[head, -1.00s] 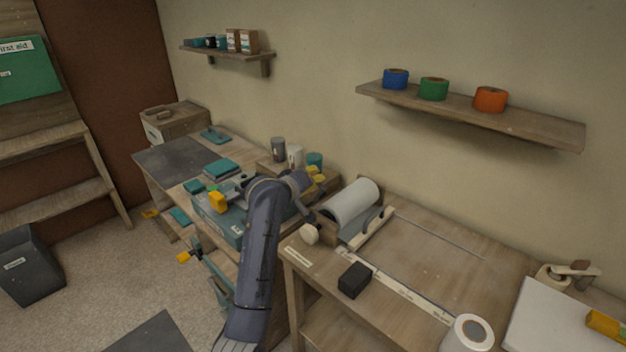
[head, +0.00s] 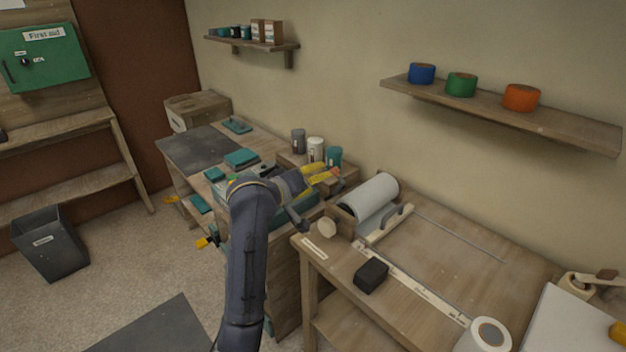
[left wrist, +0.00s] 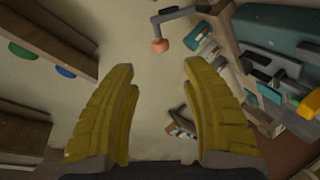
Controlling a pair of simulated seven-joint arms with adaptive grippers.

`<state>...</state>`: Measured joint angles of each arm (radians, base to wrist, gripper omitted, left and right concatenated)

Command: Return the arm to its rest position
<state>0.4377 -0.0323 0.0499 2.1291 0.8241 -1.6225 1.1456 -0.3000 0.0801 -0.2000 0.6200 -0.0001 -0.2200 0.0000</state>
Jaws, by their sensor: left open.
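My left arm rises from the lower middle of the head view and bends over the workbench. My left gripper (head: 326,176), with yellow fingers, points right, in front of several cans at the bench's back. In the left wrist view the two yellow ribbed fingers of the gripper (left wrist: 158,75) stand wide apart, with nothing between them. A salmon-coloured knob on a grey rod (left wrist: 161,45) shows beyond the fingertips there. The arm hides part of the workbench.
A second bench (head: 465,258) holds a paper roll (head: 371,203), a black block (head: 371,275) and a white roll (head: 490,334). A wall shelf (head: 560,124) carries tape rolls. A teal can (head: 334,157) stands close behind the gripper. Open floor (head: 130,265) lies left of the arm.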

